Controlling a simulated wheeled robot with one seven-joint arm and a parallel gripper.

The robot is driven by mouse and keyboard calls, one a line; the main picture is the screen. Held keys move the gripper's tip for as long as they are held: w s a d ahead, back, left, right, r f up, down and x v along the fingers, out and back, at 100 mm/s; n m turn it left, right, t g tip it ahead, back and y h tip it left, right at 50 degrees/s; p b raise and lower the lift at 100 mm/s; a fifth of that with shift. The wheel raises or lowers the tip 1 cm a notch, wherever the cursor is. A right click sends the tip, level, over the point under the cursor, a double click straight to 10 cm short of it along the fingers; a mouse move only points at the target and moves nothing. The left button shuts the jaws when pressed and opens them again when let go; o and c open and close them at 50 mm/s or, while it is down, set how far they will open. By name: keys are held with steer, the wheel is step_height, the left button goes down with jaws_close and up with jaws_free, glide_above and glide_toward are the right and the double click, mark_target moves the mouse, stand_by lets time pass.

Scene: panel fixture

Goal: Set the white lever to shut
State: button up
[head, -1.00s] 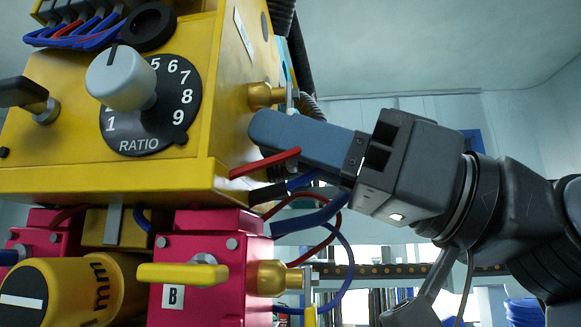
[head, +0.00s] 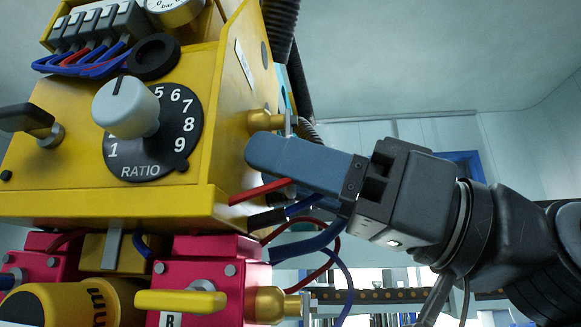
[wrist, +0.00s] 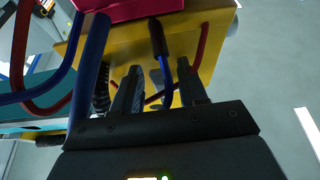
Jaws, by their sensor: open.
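I cannot make out a white lever in either view. My gripper (head: 262,152) is beside the right side of the yellow panel box (head: 228,185), just below a brass fitting (head: 265,121) with a thin metal piece at its end. Its blue-grey fingers overlap the box's edge in the head view; I cannot tell whether they touch it. In the wrist view my gripper (wrist: 160,85) has its two fingers apart. A black sleeve with a blue cable (wrist: 165,65) shows between them, and nothing is clearly held.
A yellow lever (head: 180,301) sits on a pink valve block (head: 205,262) below. A black lever (head: 25,118) and a grey knob on the RATIO dial (head: 126,107) are on the front. Red and blue hoses (head: 310,240) hang under my gripper.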

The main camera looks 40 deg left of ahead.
steer(key=v, duration=0.7)
steer(key=shift+w+d+p, duration=0.2)
steer(key=shift+d+p, duration=0.1)
steer(key=shift+p, duration=0.1)
steer(key=shift+f, duration=0.1)
